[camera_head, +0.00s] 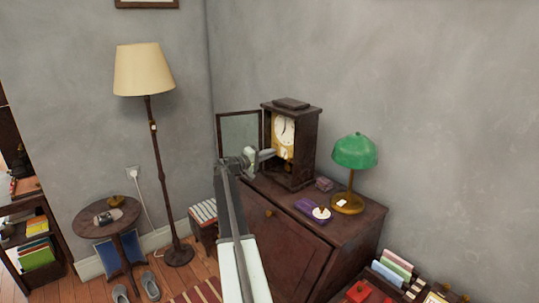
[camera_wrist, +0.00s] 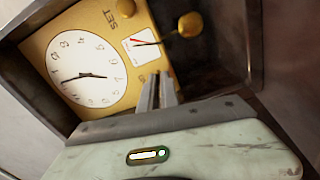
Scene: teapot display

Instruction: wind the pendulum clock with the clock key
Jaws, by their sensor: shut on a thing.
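The pendulum clock (camera_head: 291,145) is a dark wooden case standing on the cabinet, with its glass door (camera_head: 240,133) swung open to the left. In the wrist view its white dial (camera_wrist: 87,68) sits on a yellow plate, tilted in the picture. A small gauge with a red hand (camera_wrist: 141,43) and a brass disc (camera_wrist: 189,25) show beside it. My gripper (camera_head: 268,154) reaches into the open front of the case. In the wrist view its narrow fingers (camera_wrist: 158,90) are together at the plate's lower edge, shut on the clock key, which the fingers hide.
The cabinet (camera_head: 285,240) also bears a green lamp (camera_head: 355,153), a purple box (camera_head: 309,210) and a small box (camera_head: 324,184) right of the clock. The open glass door stands close to my arm. A floor lamp (camera_head: 150,110) and a round table (camera_head: 106,220) are at left.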

